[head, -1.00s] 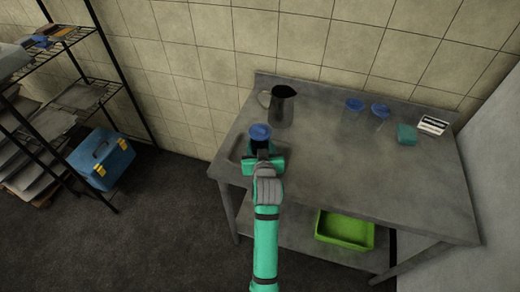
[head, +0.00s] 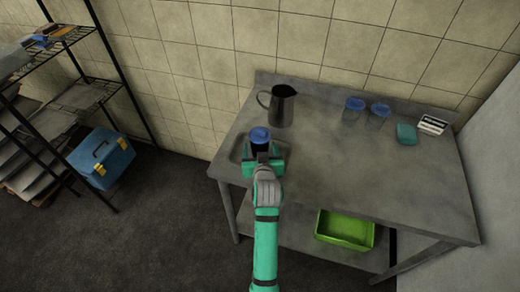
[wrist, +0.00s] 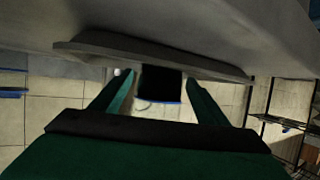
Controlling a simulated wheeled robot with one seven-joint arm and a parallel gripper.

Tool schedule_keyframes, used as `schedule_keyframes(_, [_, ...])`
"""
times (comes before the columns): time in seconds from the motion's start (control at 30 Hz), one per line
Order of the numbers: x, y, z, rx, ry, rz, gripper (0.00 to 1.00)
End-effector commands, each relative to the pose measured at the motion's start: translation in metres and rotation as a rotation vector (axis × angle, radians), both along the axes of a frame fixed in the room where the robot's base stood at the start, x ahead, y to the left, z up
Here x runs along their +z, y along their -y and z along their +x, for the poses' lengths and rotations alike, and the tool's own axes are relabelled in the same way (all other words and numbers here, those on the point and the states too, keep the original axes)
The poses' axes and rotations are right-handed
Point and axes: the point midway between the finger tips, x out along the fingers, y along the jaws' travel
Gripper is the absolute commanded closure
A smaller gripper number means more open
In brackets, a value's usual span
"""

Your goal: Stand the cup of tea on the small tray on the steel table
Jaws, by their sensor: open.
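The cup of tea (head: 260,136), with a blue rim and a dark body, is upright over the small grey tray (head: 237,152) at the left end of the steel table (head: 330,170). It looks to be standing on the tray, though my gripper hides its base. My gripper (head: 262,157) is open at the cup's near side. In the wrist view the dark cup (wrist: 161,84) shows between the two spread green fingers, with a gap on each side.
A dark metal jug (head: 283,106) stands behind the tray. Two blue-rimmed clear cups (head: 354,106), a teal sponge-like block (head: 406,134) and a black-and-white box (head: 432,125) stand at the back right. The table's middle is bare. A green bin (head: 345,230) is on the lower shelf.

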Motion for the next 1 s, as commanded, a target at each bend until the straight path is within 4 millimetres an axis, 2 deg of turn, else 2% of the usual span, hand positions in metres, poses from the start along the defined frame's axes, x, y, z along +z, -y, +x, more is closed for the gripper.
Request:
schedule_keyframes(0.17, [0.009,0.002,-0.024,-0.001,0.0,0.0,0.32])
schedule_keyframes(0.4, [0.027,0.006,-0.069,-0.001,0.0,0.0,0.32])
schedule_keyframes(0.6, [0.04,0.008,-0.097,-0.001,0.001,0.0,0.32])
schedule_keyframes(0.8, [0.044,0.009,-0.109,0.0,-0.001,0.0,0.32])
schedule_keyframes(1.0, [0.045,0.009,-0.11,0.0,-0.001,0.0,0.32])
